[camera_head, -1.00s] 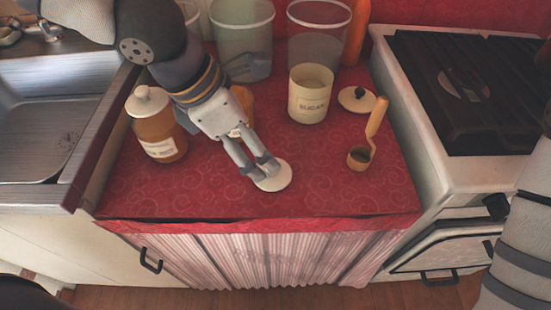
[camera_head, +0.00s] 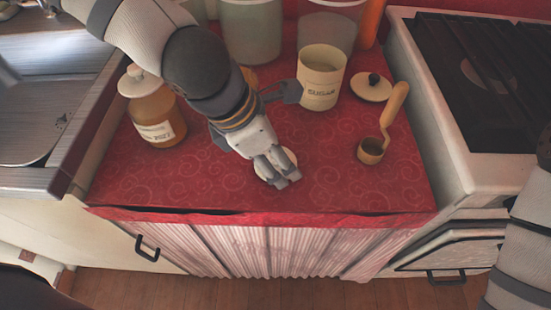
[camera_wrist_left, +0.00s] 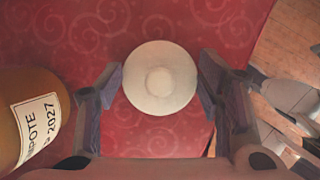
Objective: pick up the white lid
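The white lid is a small round disc with a knob in its middle. It lies on the red cloth, partly hidden by my left gripper in the head view (camera_head: 262,172). In the left wrist view the whole lid (camera_wrist_left: 160,82) shows between the fingers. My left gripper (camera_head: 284,180) points down over the lid. Its fingers (camera_wrist_left: 160,95) are apart, one on each side of the lid, with a gap to it in that view. My right arm (camera_head: 525,250) hangs at the right edge. A pale part at the wrist view's right may be its gripper, its fingers unclear.
An amber jar (camera_head: 153,112) with a white top stands left of the gripper. A sugar canister (camera_head: 320,80), a cream lid with a black knob (camera_head: 372,88) and a scoop (camera_head: 372,148) stand to the right. Clear containers (camera_head: 250,35) are behind. The front cloth is clear.

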